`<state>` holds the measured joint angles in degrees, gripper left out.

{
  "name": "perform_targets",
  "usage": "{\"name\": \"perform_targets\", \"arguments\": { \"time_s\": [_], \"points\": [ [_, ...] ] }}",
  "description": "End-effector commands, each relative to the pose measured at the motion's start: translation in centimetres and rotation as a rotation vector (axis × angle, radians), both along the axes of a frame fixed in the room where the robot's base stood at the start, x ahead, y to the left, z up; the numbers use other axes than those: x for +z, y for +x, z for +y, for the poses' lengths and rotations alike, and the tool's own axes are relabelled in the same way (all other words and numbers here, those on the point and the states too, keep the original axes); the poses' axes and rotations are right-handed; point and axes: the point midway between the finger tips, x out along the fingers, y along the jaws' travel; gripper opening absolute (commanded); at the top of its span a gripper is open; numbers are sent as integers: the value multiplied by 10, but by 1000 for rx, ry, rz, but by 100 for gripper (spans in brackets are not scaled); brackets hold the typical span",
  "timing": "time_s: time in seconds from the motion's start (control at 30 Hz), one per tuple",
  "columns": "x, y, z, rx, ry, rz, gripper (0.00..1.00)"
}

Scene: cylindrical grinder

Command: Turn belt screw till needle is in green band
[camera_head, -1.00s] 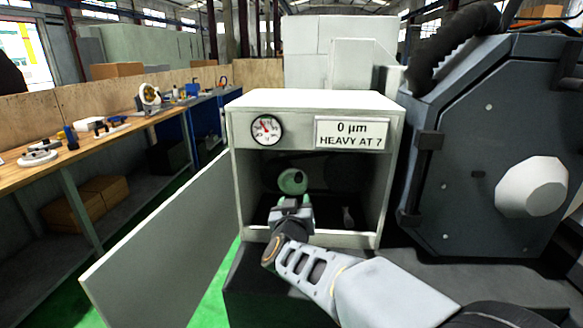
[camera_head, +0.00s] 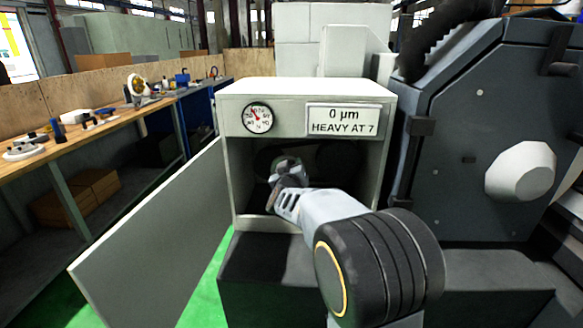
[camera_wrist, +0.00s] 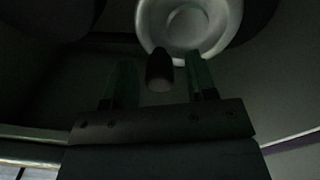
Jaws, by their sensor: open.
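The gauge (camera_head: 258,118) is a white dial with a dark rim on the upper left front of the open cabinet. Its needle points to the upper left; I cannot make out a green band. My gripper (camera_head: 286,172) is inside the cabinet, largely hidden by its own wrist. In the wrist view, the open gripper (camera_wrist: 161,78) has one greenish finger on each side of a dark, rounded peg (camera_wrist: 159,70), which may be the belt screw. The peg appears apart from both fingers. A pale round pulley (camera_wrist: 188,25) is behind, at the top.
The cabinet (camera_head: 232,165) has its door (camera_head: 150,230) swung open to the left. A sign (camera_head: 343,119) reads "0 µm HEAVY AT 7". A dark machine housing (camera_head: 470,150) stands close on the right. A workbench (camera_head: 110,130) runs along the left. The cabinet interior is dim and tight.

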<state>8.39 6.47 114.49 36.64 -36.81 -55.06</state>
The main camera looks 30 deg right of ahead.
Motion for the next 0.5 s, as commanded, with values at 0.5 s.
{"name": "perform_targets", "arguments": {
  "time_s": [0.5],
  "points": [
    [0, 10, -6, 0, 0, 0, 51]
  ]
}}
